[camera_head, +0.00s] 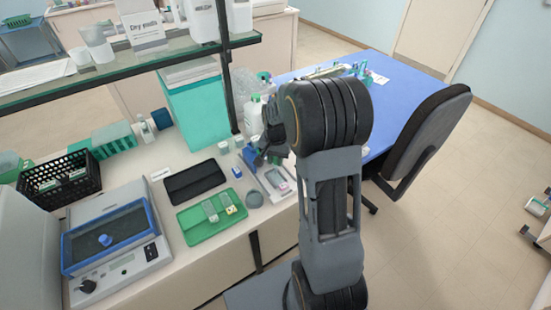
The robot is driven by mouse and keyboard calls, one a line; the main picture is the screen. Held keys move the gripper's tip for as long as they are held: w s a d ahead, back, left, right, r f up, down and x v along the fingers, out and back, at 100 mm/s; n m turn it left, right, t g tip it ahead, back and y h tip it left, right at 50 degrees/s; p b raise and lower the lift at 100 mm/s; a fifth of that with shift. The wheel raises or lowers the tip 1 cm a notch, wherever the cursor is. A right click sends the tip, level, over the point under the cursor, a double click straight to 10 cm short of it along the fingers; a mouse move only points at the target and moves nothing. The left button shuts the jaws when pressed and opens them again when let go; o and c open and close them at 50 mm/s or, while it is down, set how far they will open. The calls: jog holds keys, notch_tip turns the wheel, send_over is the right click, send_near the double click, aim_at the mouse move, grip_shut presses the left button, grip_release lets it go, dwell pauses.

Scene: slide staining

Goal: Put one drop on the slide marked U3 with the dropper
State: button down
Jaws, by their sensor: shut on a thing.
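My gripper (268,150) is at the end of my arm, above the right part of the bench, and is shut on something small. The held thing is mostly hidden by the gripper and too small to make out clearly; it may be the dropper. Two slides lie on a green tray (190,236) to the lower left of my gripper: a left slide (209,211) and a right slide (229,203). Their markings are too small to read, so I cannot tell which is U3. My gripper is apart from both slides.
A grey tray (284,194) with a pinkish item and a small grey cup (254,199) lie right of the green tray. A black mat (194,183) lies behind it. A blue-lidded device (108,240) and black basket (58,184) stand left. A glass shelf (120,69) overhangs the back.

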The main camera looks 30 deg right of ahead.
jog(key=shift+f+b, duration=0.45)
jog(key=shift+f, duration=0.1)
dwell(1.6)
jog(key=shift+r+p, duration=2.55)
jog(key=shift+r, duration=1)
